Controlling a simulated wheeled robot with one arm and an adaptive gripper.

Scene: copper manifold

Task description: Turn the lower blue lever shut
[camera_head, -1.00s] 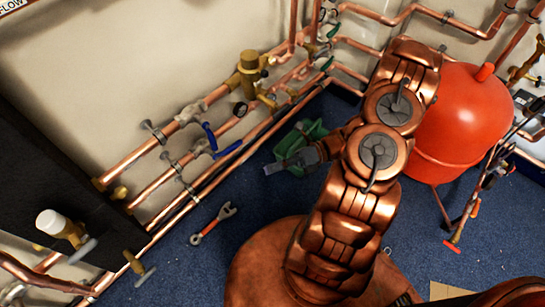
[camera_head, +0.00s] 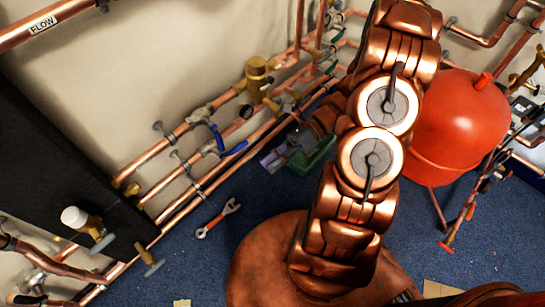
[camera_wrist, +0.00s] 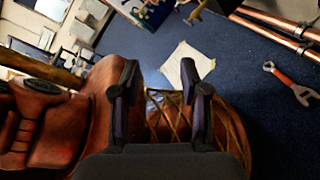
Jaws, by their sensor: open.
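The lower blue lever (camera_head: 236,149) sits on the lower copper pipe of the wall manifold in the head view. It lies roughly along its pipe. The upper blue lever (camera_head: 217,137) just above it points across its pipe. My gripper (camera_head: 268,160) is to the right of the lower lever, apart from it, above the floor near the green crate. In the wrist view my gripper (camera_wrist: 160,72) shows two spread fingers with nothing between them. Neither blue lever can be made out in the wrist view.
A green crate (camera_head: 322,155) stands on the blue carpet beside my gripper. A red-handled wrench (camera_head: 217,219) lies on the floor; it also shows in the wrist view (camera_wrist: 292,85). A brass valve body (camera_head: 258,75) sits above the levers. A red tank (camera_head: 458,125) stands right of my arm.

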